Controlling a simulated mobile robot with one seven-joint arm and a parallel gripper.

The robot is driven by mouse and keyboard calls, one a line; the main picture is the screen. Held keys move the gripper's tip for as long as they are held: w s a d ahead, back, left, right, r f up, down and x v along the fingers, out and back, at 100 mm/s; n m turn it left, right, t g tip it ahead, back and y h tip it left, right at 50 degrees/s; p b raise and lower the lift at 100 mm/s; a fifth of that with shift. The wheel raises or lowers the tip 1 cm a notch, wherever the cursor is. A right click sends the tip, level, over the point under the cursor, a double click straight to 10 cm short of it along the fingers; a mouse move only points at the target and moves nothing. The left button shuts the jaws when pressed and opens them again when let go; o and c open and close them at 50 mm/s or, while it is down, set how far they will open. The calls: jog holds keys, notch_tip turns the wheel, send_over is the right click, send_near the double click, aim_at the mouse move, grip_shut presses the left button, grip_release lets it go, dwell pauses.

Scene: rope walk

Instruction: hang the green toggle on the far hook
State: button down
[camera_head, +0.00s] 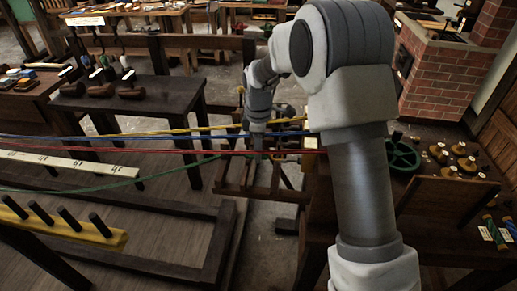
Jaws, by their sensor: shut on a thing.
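My gripper (258,150) points down at the middle of the view, in front of a dark wooden frame. It is shut on the green toggle, which is too small and dark to make out. The green rope (120,186) runs in from the left and rises to just left of my fingers. Yellow (200,130), blue (190,138) and red (150,152) ropes are stretched above it and run right, behind my arm. The hooks cannot be made out; my arm covers the area where these ropes end.
A dark table (185,92) with wooden tools stands behind at left. A yellow rail with dark pegs (100,232) is at front left. At right, a bench carries a green wheel (401,155) and several spools (465,163). A brick hearth (440,80) stands behind it.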

jog(key=shift+f, duration=0.15)
dwell(0.4)
jog(key=c, duration=0.5)
grip_release()
jog(key=shift+c, duration=0.2)
jog(key=shift+r+p, duration=2.85)
jog(key=shift+r, duration=1.15)
